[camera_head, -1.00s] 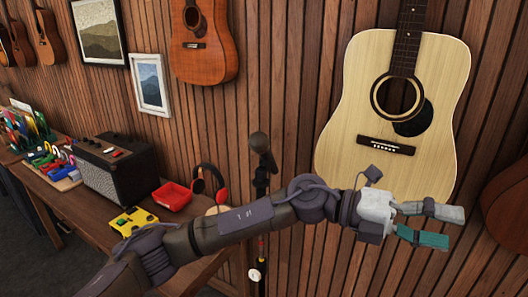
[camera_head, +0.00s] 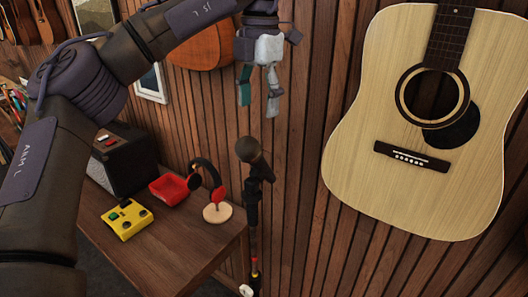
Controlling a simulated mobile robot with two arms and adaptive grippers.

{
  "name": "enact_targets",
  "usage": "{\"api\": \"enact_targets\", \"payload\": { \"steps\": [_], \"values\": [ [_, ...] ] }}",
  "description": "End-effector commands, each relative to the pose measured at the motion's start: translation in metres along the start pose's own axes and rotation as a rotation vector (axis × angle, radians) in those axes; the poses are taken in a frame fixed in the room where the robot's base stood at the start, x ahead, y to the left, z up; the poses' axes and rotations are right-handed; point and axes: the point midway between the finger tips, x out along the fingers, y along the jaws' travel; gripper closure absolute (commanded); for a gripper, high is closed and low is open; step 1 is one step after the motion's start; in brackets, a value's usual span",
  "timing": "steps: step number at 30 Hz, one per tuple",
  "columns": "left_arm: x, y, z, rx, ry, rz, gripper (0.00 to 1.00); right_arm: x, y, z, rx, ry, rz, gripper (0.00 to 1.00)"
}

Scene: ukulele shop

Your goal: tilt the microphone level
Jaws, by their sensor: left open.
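The microphone (camera_head: 249,150) has a dark round head and sits on top of a dark stand (camera_head: 252,205). Its head points up and to the left, so it is tilted, not level. The stand is upright beside the right end of the wooden table. My left gripper (camera_head: 258,104) hangs from above with its fingers pointing down. One finger is teal, the other grey. It is open and empty, and in the picture it is just above the microphone head, with a visible gap. My right gripper is not in view.
A wooden table (camera_head: 180,262) holds red headphones on a stand (camera_head: 215,212), a red tray (camera_head: 160,196), a yellow pedal (camera_head: 127,219) and a black amplifier (camera_head: 118,160). A large pale guitar (camera_head: 350,140) hangs on the wall at right. Wall between microphone and guitar is clear.

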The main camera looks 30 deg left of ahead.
Motion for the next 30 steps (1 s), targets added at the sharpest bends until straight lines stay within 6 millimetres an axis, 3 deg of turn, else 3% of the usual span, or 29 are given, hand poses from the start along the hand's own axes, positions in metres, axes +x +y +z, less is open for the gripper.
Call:
{"api": "enact_targets", "payload": {
  "steps": [6,10,14,21,26,30],
  "values": [
    [0.039,-0.001,0.000,0.005,0.006,-0.005,0.35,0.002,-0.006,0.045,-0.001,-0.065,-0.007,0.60],
    [0.068,-0.001,0.000,0.005,0.006,-0.006,0.35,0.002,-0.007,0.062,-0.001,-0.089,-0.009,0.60],
    [0.094,-0.002,0.000,0.004,0.004,-0.006,0.35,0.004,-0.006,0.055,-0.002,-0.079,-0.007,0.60],
    [0.124,-0.001,0.000,0.002,0.001,-0.003,0.35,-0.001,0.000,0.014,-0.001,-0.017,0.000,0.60],
    [0.132,-0.001,0.000,0.003,-0.002,-0.002,0.35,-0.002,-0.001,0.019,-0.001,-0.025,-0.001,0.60],
    [0.134,-0.002,0.000,0.003,-0.002,-0.003,0.35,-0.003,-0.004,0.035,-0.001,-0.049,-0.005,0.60]
  ]
}}
